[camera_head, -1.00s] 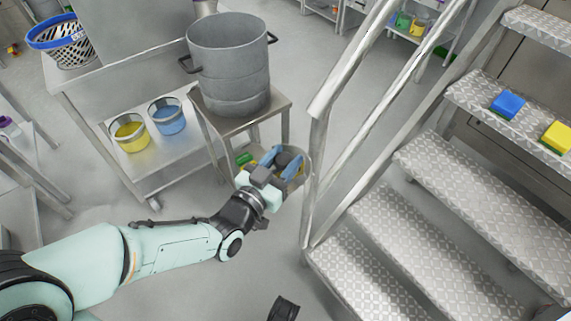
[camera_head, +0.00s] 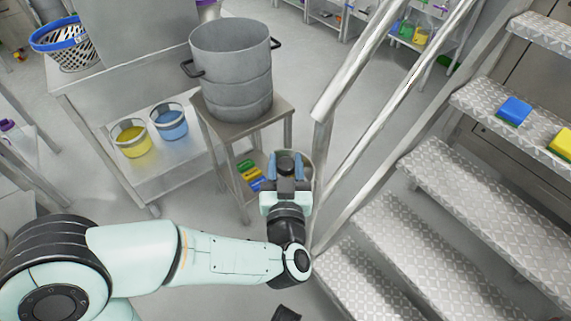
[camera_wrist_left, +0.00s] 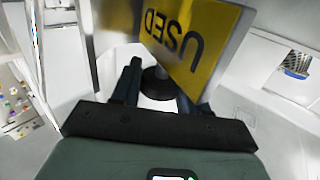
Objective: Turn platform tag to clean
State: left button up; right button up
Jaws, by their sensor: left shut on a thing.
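The platform tag (camera_wrist_left: 211,32) is a yellow plate in the left wrist view, with the word USED upside down and tilted. My left gripper (camera_head: 286,165) is in the middle of the head view, beside the foot of the stair rail. Its blue fingers are shut on a dark round knob (camera_wrist_left: 157,76), close against the tag's lower edge in the wrist view. I cannot tell how the knob joins the tag. The tag's face does not show in the head view. My right gripper cannot be made out.
A steel pot (camera_head: 232,70) stands on a small table (camera_head: 275,112) behind the gripper. Metal stairs (camera_head: 440,185) with a handrail (camera_head: 345,90) rise on the right. A trolley with yellow (camera_head: 132,138) and blue (camera_head: 169,121) buckets is on the left.

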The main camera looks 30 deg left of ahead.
pick_arm(q)
jog(key=shift+r, duration=0.15)
jog(key=o, duration=1)
jog(key=shift+w, duration=0.1)
